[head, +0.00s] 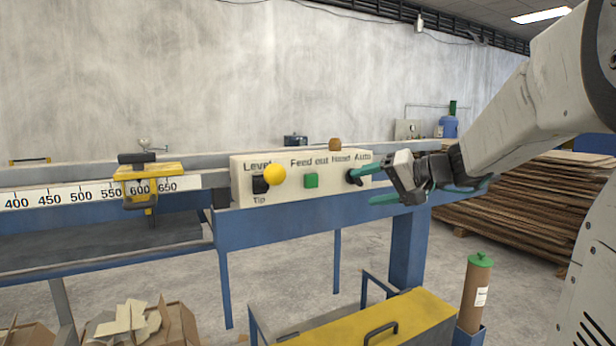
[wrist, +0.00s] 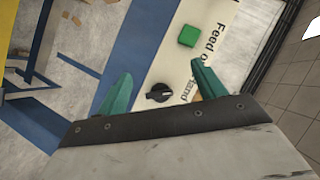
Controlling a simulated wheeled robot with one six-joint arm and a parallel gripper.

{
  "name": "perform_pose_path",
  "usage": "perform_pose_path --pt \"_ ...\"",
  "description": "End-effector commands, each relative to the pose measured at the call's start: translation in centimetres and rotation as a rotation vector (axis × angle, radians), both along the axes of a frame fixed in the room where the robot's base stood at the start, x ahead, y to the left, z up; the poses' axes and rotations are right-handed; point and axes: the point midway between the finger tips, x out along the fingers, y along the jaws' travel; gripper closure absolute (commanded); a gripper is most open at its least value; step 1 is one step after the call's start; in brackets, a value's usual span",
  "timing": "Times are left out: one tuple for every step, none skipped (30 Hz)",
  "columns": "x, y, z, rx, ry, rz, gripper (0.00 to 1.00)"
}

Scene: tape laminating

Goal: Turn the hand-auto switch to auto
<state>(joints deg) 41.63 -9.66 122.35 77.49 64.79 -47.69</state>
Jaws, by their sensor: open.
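The control panel (head: 240,183) is a cream box on the blue machine frame. Its hand-auto switch (head: 353,177) is a small black knob at the panel's right end, under the "Hand Auto" label. My gripper (head: 372,186) is open, with green fingers, in front of the panel's right end. In the wrist view the fingers of my gripper (wrist: 162,88) stand on either side of the knob. I cannot tell whether they touch it.
A green feed-out button (head: 311,180) and a yellow-knobbed level lever (head: 274,175) sit left of the switch. A small brown knob (head: 335,144) stands on the panel's top. A yellow measuring stop (head: 148,180) is at the left. Stacked boards (head: 520,210) lie at the right.

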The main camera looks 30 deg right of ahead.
Motion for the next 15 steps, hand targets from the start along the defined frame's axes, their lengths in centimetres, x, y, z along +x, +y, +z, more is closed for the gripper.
perform_pose_path --pt "0.6 -2.6 0.5 0.015 -0.044 -0.052 0.31" --pt "0.9 -3.7 0.9 0.020 -0.068 -0.075 0.31" --pt "1.2 -4.9 1.3 0.025 -0.093 -0.098 0.31" --pt "1.3 -5.5 1.5 0.027 -0.107 -0.112 0.31" --pt "1.5 -5.9 1.6 0.029 -0.117 -0.121 0.31" --pt "1.8 -6.2 1.7 0.031 -0.126 -0.128 0.31" --pt "2.0 -6.3 1.7 0.032 -0.131 -0.131 0.31" --pt "2.3 -6.3 1.7 0.033 -0.133 -0.132 0.31" --pt "2.8 -6.1 1.6 0.031 -0.132 -0.132 0.31" --pt "3.2 -5.8 1.5 0.031 -0.132 -0.130 0.31" --pt "3.6 -5.6 1.4 0.032 -0.132 -0.128 0.31" --pt "4.3 -5.3 1.2 0.032 -0.131 -0.129 0.31" --pt "4.8 -5.1 1.1 0.032 -0.131 -0.129 0.31" --pt "5.2 -5.0 1.0 0.032 -0.131 -0.127 0.31" --pt "5.8 -4.7 0.8 0.032 -0.130 -0.128 0.31"
